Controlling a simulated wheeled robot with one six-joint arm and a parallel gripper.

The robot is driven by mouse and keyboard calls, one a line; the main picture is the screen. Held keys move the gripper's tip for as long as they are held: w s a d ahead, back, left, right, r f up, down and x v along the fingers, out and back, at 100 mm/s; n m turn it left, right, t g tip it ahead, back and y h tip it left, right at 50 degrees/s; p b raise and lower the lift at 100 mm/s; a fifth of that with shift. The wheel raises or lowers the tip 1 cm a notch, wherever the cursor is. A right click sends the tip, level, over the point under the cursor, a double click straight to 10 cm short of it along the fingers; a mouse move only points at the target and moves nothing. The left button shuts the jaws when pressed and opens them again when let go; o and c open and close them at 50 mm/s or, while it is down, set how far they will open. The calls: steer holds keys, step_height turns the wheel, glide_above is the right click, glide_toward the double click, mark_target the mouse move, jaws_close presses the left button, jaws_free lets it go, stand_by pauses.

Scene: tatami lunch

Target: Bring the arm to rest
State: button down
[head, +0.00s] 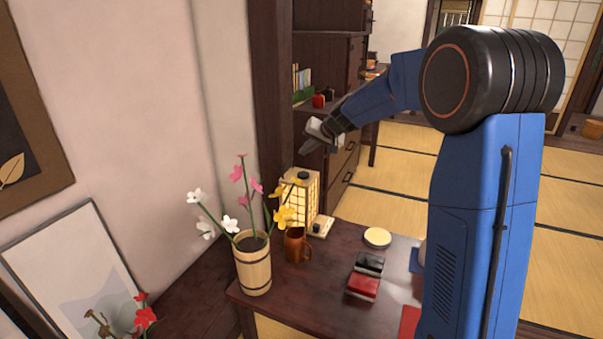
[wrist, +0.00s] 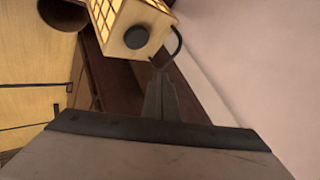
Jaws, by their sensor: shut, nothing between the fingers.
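My gripper (head: 309,139) is at the end of my raised blue arm in the head view, in the air above the low dark table (head: 320,278). Its fingers are together with nothing between them. In the wrist view the shut fingers (wrist: 160,75) point toward a glowing paper lantern (wrist: 130,22). The lantern also shows in the head view (head: 296,205), below my gripper. My gripper appears apart from the lantern. My arm hides part of the table's right side.
A wooden vase (head: 254,268) with tall flowers and a brown mug (head: 297,247) stand near the lantern. A red box (head: 362,286), a black box (head: 370,263) and a pale round lid (head: 377,237) lie on the table. A dark cabinet (head: 342,165) stands behind. Tatami floor is open at right.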

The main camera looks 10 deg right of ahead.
steer(key=s+r+n+g+h, duration=0.1)
steer(key=s+r, duration=0.1)
steer(key=s, duration=1.2)
steer(key=s+r+n+g, duration=0.1)
steer(key=s+r, duration=0.2)
steer(key=s, duration=1.1)
steer(key=s+d+f+h, duration=0.1)
steer(key=s+d+f, duration=0.2)
steer(key=s, duration=1)
steer(key=s+d+f+n+g+h, duration=0.1)
steer(key=s+f, duration=0.4)
steer(key=s, duration=0.9)
steer(key=shift+s+d+h, duration=0.2)
steer(key=shift+d+h, duration=0.6)
steer(key=shift+d, duration=0.4)
